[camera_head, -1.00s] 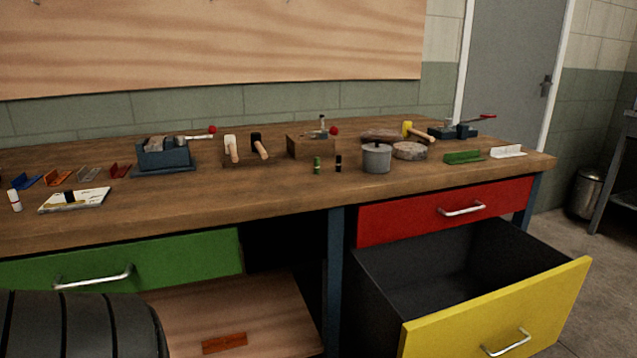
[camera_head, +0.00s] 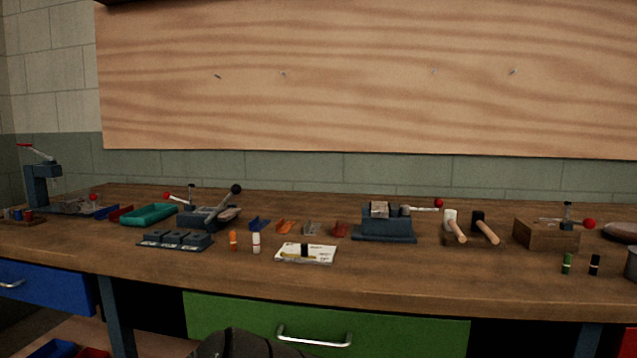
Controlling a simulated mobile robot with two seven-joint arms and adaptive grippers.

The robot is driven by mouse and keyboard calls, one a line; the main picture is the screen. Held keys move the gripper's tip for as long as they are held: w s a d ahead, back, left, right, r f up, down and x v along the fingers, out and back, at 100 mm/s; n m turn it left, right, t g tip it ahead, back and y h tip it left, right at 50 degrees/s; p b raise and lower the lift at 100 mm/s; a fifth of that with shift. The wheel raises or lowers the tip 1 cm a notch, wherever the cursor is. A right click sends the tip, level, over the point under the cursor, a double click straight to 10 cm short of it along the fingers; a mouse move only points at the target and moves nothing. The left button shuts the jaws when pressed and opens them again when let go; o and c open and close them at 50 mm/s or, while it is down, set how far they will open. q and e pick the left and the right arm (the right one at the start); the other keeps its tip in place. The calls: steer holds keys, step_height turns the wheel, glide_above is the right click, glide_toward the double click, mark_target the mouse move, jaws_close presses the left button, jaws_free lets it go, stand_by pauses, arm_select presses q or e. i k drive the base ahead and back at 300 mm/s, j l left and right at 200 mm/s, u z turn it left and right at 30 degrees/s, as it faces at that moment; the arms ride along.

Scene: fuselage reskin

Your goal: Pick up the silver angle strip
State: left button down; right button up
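A small silver-grey angle strip (camera_head: 312,229) lies on the wooden workbench (camera_head: 400,276), in a row of coloured angle strips behind the white notepad. An orange strip (camera_head: 287,227) is just left of it and a red strip (camera_head: 341,230) just right. A blue strip (camera_head: 259,224) lies farther left. Neither of my grippers shows in the head view.
The white notepad (camera_head: 291,258) lies in front of the row. A blue fixture block (camera_head: 385,225) stands right; two small bottles (camera_head: 234,241) and a lever tool (camera_head: 212,213) are left. The green drawer (camera_head: 390,322) is below. The bench's front strip is mostly clear.

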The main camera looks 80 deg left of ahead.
mark_target(82, 194)
steer(key=u, duration=0.45)
steer(key=j+u, duration=0.15)
steer(key=u, duration=0.25)
steer(key=j+u, duration=0.1)
steer(key=u, duration=2.85)
steer(key=j, duration=0.1)
